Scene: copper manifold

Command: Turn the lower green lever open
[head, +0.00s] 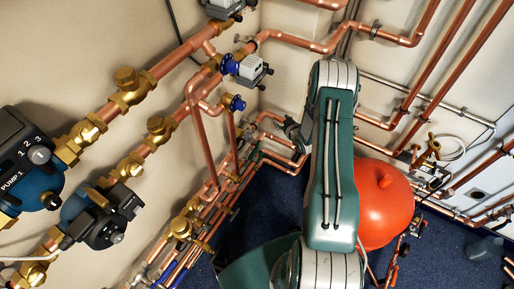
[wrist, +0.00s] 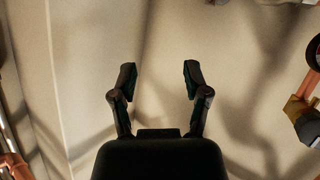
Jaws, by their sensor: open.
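My gripper (wrist: 160,78) shows in the wrist view with its two dark fingers apart and nothing between them. It faces a bare, pale wall with shadows on it. I cannot make out a green lever for certain in either view. In the head view my green and white arm covers the middle of the picture, and my gripper is hidden there. Copper pipes and a brass fitting (wrist: 300,107) show at the right edge of the wrist view, apart from the fingers.
Copper pipes with brass valves (head: 130,85) run along the left wall, with a pump (head: 30,165) at far left. A red round tank (head: 385,195) stands behind my arm. More pipes line the right wall. Blue floor (head: 255,215) shows below.

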